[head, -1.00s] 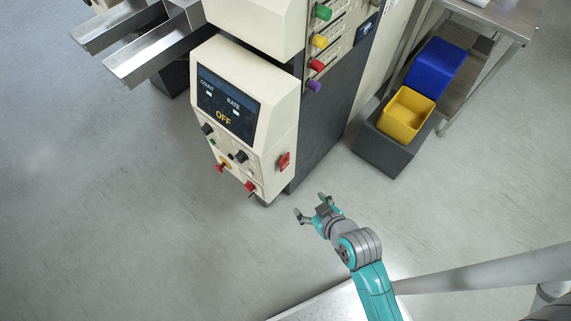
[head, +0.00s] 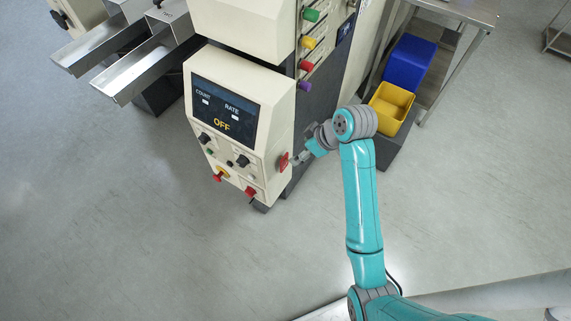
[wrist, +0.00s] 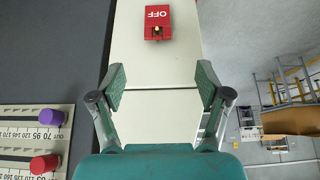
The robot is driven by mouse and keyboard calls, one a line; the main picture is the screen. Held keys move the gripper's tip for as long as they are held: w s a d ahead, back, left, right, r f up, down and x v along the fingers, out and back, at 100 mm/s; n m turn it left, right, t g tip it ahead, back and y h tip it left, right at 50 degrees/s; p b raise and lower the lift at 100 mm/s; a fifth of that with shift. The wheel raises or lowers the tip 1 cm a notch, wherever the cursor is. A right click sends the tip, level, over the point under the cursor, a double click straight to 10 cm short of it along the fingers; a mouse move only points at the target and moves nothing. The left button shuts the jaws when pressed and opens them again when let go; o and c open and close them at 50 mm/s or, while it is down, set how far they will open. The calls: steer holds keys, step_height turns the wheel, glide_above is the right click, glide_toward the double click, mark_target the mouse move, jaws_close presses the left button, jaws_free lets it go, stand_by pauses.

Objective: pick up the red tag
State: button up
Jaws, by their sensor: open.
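The red tag (wrist: 157,20) is at the top of the wrist view, on the cream side face of the machine. It carries white "OFF" lettering, upside down in this view, and a small brass-coloured knob shows at its lower part. In the head view the red tag (head: 284,162) shows edge-on at the right side of the control box. My gripper (wrist: 161,80) is open and empty, its two fingers spread over the cream panel below the tag in the wrist view. In the head view my gripper (head: 301,158) is close to the tag's right; contact cannot be told.
The control box (head: 240,90) has a display reading OFF, with several knobs below. Coloured knobs, such as a purple one (wrist: 51,117), stick out of the machine. A yellow bin (head: 391,104) and a blue bin (head: 410,62) stand behind my arm. Open floor lies at front left.

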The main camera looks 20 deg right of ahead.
mark_target(285, 157)
steer(key=shift+w+x, duration=0.15)
steer(key=shift+x, duration=2.45)
steer(key=shift+w+x, duration=0.15)
steer(key=shift+x, duration=2.45)
steer(key=shift+r, duration=0.1)
steer(key=c, duration=0.9)
